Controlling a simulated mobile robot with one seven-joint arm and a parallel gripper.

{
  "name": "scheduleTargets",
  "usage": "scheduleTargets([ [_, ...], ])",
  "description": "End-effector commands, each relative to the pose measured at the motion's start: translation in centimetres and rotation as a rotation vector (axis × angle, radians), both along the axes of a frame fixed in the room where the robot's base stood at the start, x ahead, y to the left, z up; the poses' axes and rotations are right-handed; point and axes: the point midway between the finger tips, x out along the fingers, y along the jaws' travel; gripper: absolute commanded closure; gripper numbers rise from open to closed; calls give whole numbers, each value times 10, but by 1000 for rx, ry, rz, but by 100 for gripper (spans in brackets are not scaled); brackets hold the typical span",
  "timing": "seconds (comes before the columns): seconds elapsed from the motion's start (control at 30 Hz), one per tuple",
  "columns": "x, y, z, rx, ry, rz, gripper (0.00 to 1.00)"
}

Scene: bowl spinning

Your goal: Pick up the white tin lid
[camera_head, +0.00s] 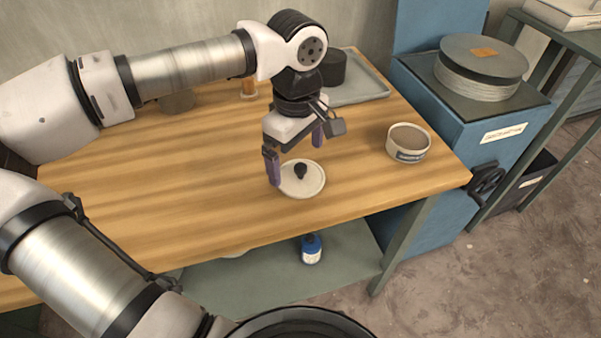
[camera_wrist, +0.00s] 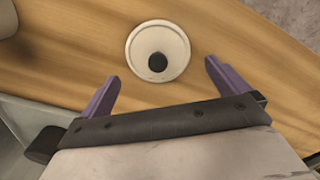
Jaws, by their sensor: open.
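The white tin lid (camera_head: 311,187) is a round disc with a dark knob at its centre. It lies flat on the wooden table, and it also shows in the wrist view (camera_wrist: 175,40), ahead of the fingers. My gripper (camera_head: 296,157) is above the lid, with its purple fingers spread and nothing between them. In the wrist view, my gripper (camera_wrist: 160,79) has one finger to each side of the lid's knob, nearer the bottom of the picture. The head view does not show clearly how high the fingertips are above the table.
A white tin (camera_head: 408,143) stands on the wooden table (camera_head: 210,190) to the right. A grey tray (camera_head: 372,88) with a dark round object (camera_head: 333,72) is at the back. A blue cabinet (camera_head: 450,125) stands beyond the right edge. The table left of the lid is clear.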

Motion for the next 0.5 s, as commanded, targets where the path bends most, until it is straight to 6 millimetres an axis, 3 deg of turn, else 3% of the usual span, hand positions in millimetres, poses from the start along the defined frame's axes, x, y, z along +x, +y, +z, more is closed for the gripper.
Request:
scheduleTargets([
  [0.2, 0, -1, -31, 0, 2, 1, 0],
  [0.5, 1, -1, -36, -1, -1, 1, 0],
])
